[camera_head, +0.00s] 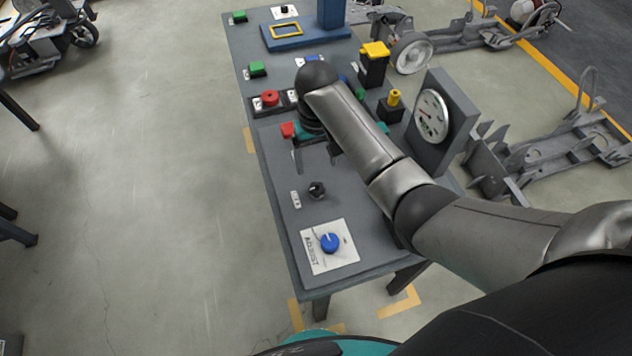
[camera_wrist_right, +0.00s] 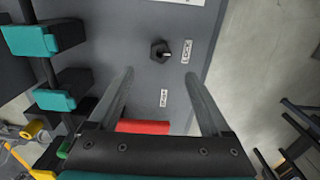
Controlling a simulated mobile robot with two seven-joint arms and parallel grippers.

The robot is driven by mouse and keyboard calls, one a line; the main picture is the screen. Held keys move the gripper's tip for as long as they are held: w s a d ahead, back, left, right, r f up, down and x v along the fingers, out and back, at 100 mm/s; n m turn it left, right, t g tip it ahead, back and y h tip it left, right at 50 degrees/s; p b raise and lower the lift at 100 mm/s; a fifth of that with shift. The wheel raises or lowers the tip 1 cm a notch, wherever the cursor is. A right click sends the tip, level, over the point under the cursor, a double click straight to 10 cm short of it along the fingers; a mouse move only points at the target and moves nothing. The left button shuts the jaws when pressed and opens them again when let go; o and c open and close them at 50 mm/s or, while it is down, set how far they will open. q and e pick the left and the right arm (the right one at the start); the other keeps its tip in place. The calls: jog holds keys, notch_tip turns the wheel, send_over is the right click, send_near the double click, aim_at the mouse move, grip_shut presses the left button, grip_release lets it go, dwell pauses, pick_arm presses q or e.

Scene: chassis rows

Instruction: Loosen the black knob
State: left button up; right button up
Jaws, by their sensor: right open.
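The black knob (camera_head: 317,190) stands on the grey panel top, left of the right arm and above the blue dial in the head view. It also shows in the right wrist view (camera_wrist_right: 160,50), with a raised grip bar. My right gripper (camera_head: 316,163) is open and empty, its fingers short of the knob in the head view. In the right wrist view the gripper's fingers (camera_wrist_right: 158,75) stand apart, with the knob just beyond and between the lines of their tips. A small white label (camera_wrist_right: 188,53) sits beside the knob. My left gripper is out of view.
A blue dial (camera_head: 330,243) on a white plate lies near the panel's front edge. A red button (camera_head: 269,98), a green button (camera_head: 257,68) and yellow-topped controls (camera_head: 374,52) stand further back. A round gauge (camera_head: 431,116) stands right of my arm. Clear floor lies left.

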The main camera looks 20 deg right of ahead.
aim_at(317, 186)
notch_tip(317, 186, down, 8)
jog(key=shift+f+b, duration=0.25)
jog(key=shift+b, duration=0.85)
jog(key=shift+w+f, duration=0.1)
jog(key=shift+f, duration=0.55)
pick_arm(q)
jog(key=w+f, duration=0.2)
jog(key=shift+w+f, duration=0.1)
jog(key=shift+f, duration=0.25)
pick_arm(e)
jog(key=c, duration=0.3)
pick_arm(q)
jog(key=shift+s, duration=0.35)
pick_arm(e)
grip_shut()
